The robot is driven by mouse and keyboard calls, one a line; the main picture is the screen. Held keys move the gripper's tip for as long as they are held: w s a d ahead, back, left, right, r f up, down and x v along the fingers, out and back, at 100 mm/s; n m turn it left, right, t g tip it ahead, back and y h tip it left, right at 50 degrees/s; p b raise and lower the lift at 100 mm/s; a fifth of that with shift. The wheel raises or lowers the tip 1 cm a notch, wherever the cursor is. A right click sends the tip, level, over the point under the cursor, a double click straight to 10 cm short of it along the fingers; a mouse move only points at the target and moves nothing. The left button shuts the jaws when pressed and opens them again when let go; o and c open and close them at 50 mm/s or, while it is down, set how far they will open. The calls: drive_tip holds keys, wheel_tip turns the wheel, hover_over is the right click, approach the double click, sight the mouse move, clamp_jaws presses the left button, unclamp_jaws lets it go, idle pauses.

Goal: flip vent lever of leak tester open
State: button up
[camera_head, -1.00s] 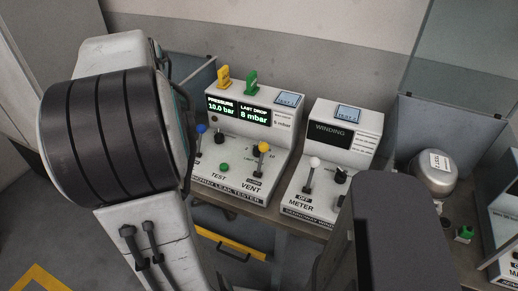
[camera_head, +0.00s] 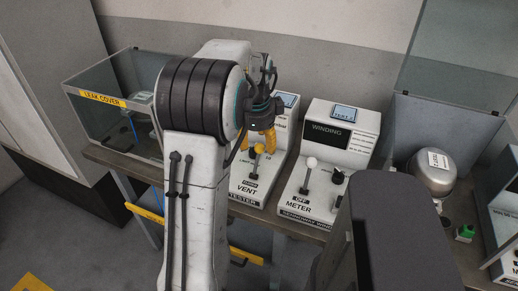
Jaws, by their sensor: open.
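The leak tester (camera_head: 243,196) is a white console on the bench, largely hidden behind my arm. My gripper (camera_head: 258,140) is open, with orange-yellow fingers hanging down at the tester. In the picture the knob lies between and just below the fingers. I cannot tell whether they touch it. The tester's display and left controls are hidden.
The winding meter (camera_head: 330,135) with a white-knobbed lever (camera_head: 311,163) stands close on the right. A clear box labelled LEAK COVER (camera_head: 103,99) is on the left. A silver compressor (camera_head: 434,172) sits at the right. A dark part of mine blocks the lower right.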

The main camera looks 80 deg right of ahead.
sight(259, 146)
drive_tip(key=shift+d+f, duration=0.2)
drive_tip(key=shift+f, duration=0.65)
drive_tip(key=shift+d+f, duration=0.15)
drive_tip(key=shift+f, duration=0.7)
clamp_jaws()
